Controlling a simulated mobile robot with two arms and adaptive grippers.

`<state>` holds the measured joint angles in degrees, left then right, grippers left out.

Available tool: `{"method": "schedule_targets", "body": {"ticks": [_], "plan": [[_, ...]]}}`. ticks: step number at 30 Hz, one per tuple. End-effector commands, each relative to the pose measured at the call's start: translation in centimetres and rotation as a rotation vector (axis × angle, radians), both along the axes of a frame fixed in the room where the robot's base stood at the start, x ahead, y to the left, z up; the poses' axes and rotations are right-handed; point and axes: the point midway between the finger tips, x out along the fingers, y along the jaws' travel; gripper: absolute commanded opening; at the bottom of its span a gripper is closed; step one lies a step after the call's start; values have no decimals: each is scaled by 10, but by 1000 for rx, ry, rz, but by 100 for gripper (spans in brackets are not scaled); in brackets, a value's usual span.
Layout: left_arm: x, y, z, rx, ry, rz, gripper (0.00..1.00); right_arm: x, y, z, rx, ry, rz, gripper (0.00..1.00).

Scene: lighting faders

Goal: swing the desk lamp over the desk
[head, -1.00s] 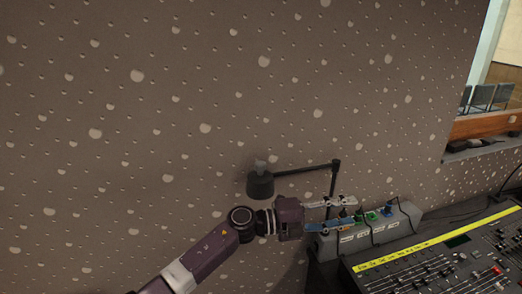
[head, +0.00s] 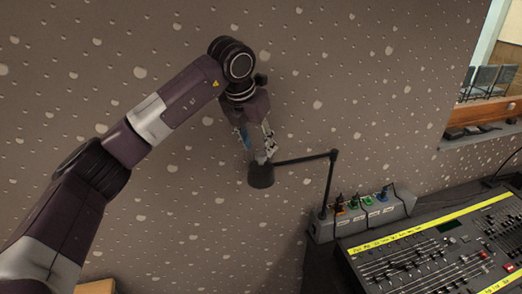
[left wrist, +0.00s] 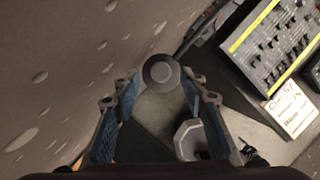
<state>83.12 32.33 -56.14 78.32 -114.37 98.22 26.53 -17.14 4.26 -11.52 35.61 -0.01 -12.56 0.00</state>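The desk lamp's dark round head (head: 261,177) hangs at the end of a thin black arm (head: 300,160), left of its upright post (head: 329,185). The post stands at the back left of the desk. My left gripper (head: 259,150) points down just above the lamp head. In the left wrist view the lamp head (left wrist: 161,72) shows between and beyond the tips of my left gripper (left wrist: 160,88). The fingers are apart, with no clear contact on the lamp. My right gripper is in neither view.
The lighting desk (head: 430,255) with faders and a yellow strip lies to the right of the lamp. A grey box with coloured plugs (head: 365,215) stands behind it. The speckled wall (head: 150,150) is close behind my left arm. A white card (left wrist: 290,108) shows in the wrist view.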

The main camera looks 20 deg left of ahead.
Motion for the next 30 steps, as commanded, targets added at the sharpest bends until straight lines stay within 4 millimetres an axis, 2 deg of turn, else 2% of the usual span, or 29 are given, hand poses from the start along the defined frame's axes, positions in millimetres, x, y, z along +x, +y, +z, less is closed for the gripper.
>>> {"method": "schedule_targets", "body": {"ticks": [1,9,19,30], "plan": [[3,-1,-6,0,5,0,40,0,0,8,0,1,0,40],[15,-4,-37,-2,1,-2,40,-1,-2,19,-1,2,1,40],[17,-4,-42,-2,-1,-3,40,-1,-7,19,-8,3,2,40],[17,-5,-41,-3,-1,-2,0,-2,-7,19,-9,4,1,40]]}}
